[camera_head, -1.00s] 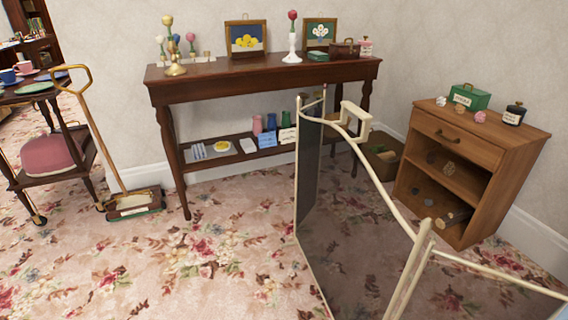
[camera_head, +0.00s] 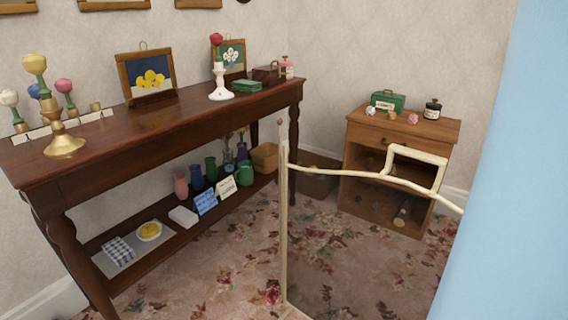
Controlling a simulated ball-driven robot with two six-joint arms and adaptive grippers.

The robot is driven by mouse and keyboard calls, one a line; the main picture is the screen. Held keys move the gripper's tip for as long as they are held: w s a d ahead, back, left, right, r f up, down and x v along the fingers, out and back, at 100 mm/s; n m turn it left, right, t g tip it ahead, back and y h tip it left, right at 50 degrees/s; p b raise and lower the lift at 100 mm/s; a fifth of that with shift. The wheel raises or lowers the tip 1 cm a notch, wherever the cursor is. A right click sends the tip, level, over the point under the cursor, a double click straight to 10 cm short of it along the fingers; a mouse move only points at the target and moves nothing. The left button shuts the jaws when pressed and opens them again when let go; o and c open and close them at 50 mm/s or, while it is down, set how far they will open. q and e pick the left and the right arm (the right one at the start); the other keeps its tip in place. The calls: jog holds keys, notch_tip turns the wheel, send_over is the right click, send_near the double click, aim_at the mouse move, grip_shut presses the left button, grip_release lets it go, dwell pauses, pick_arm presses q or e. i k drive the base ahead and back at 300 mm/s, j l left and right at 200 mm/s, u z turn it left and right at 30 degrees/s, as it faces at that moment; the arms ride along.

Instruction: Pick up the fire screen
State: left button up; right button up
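The fire screen (camera_head: 284,230) stands upright on the carpet, right of centre. A squared cream handle (camera_head: 417,151) rises from the top rail. The right part of the screen is hidden behind a large, plain light-blue shape close to the camera. Neither of my grippers is in view, so I cannot tell where they are relative to the screen.
A long dark wooden table (camera_head: 150,125) with candlesticks and pictures on top fills the left. Its lower shelf holds vases and a plate. A small brown cabinet (camera_head: 365,135) stands behind the screen. Patterned carpet (camera_head: 215,280) is clear between table and screen.

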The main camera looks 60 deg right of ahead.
aim_at(357, 245)
jog(key=z, duration=2.65)
